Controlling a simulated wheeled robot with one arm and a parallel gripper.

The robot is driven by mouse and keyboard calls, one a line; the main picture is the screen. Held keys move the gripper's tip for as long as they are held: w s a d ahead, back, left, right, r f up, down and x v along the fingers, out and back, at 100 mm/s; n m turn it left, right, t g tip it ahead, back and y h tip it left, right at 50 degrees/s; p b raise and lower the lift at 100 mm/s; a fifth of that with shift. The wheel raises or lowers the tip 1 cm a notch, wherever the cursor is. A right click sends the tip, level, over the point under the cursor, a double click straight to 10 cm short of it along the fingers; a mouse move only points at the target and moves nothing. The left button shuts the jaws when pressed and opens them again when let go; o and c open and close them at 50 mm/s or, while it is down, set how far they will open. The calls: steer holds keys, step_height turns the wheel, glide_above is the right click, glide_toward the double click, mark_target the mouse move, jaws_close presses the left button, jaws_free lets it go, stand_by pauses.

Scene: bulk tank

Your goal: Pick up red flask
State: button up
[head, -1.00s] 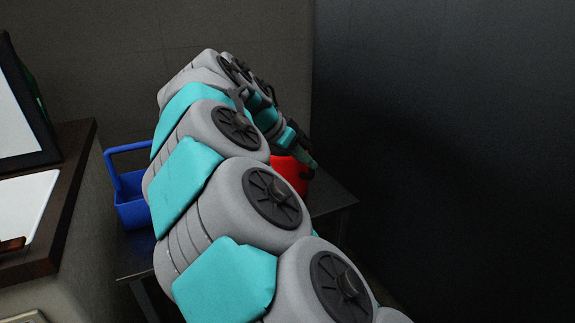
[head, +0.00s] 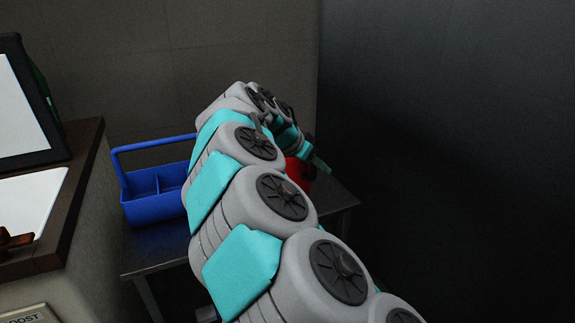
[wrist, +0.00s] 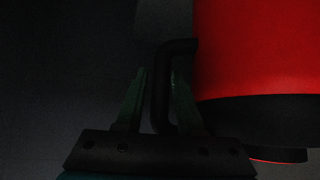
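The red flask (wrist: 260,50) fills the upper right of the wrist view, with a dark band at its lower edge. Its black handle (wrist: 160,90) sticks out to the left. My gripper (wrist: 160,82) is open around the handle, one dark green finger on each side. A narrow gap shows between the left finger and the handle; the right finger is close to it. In the head view the flask (head: 296,172) stands on a dark table (head: 335,198), mostly hidden behind my arm, and a greenish finger (head: 320,166) shows beside it.
A blue caddy (head: 152,208) with a raised handle stands on the table left of my arm. A brown-edged counter (head: 75,190) with a white basin is at the left. A dark wall (head: 450,120) rises at the right. The table's right front corner is clear.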

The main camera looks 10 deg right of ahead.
steer(key=shift+w+d+f, duration=0.25)
steer(key=shift+d+f, duration=0.05)
steer(key=shift+f, duration=0.05)
steer(key=shift+c, duration=0.3)
jaws_close()
stand_by(0.9)
